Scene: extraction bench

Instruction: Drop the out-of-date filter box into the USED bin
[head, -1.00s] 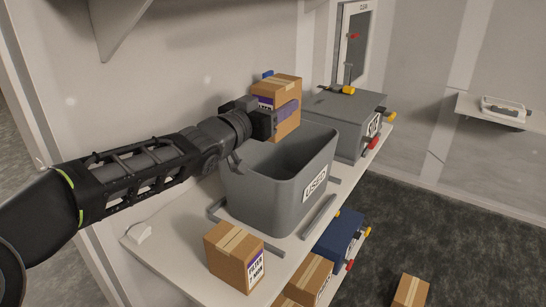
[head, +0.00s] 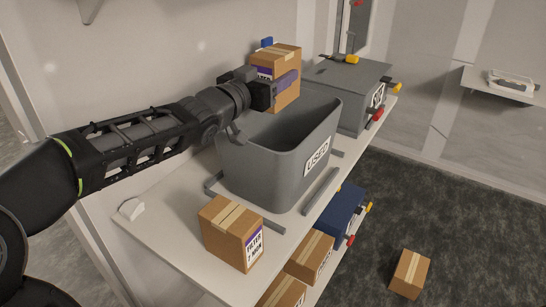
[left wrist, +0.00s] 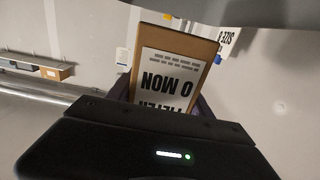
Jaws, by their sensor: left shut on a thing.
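My left gripper (head: 276,92) is shut on a cardboard filter box (head: 284,62) with a purple and white label. The box is upright, above the far left part of the grey USED bin (head: 262,170). In the left wrist view the held box (left wrist: 178,60) shows its label upside down, reading "FILTER" and "0 MON", partly hidden by the gripper. The bin stands open on the white bench, its USED label facing right. A second filter box (head: 232,233) sits on the bench in front of the bin, its label apparently reading "FILTER 2 MON". My right gripper is not in view.
A grey lidded case (head: 345,85) with yellow and red catches stands behind the bin. Several cardboard boxes and a blue case (head: 340,212) are on a lower shelf. Another box (head: 409,273) lies on the dark floor. Low grey rails surround the bin's base.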

